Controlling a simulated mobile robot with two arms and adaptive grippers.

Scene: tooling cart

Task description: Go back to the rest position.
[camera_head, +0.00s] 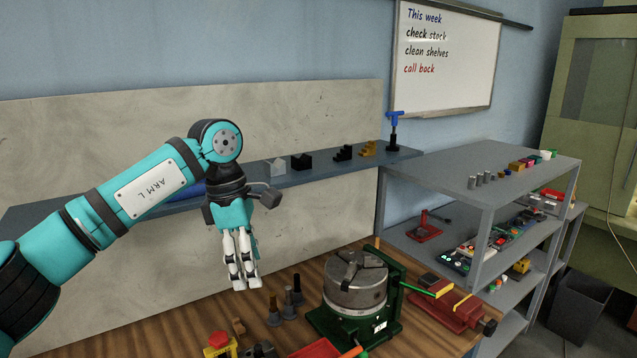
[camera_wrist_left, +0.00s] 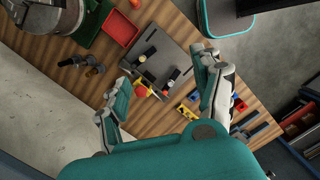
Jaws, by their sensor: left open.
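My left gripper (camera_head: 246,284) hangs pointing down above the wooden bench in the head view, to the left of the chuck. In the left wrist view its two fingers (camera_wrist_left: 160,112) are spread well apart, with nothing held between them. Beyond the fingers lie a grey plate (camera_wrist_left: 160,62) with small parts on it and a red tray (camera_wrist_left: 120,28). My right gripper is in neither view.
A chuck (camera_head: 355,285) on a green base stands on the bench (camera_head: 428,335), with a red vise (camera_head: 452,306) to its right. Small upright pieces (camera_head: 288,298) stand left of the chuck. A grey shelf cart (camera_head: 482,180) stands at the right. A wall shelf (camera_head: 317,170) runs behind.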

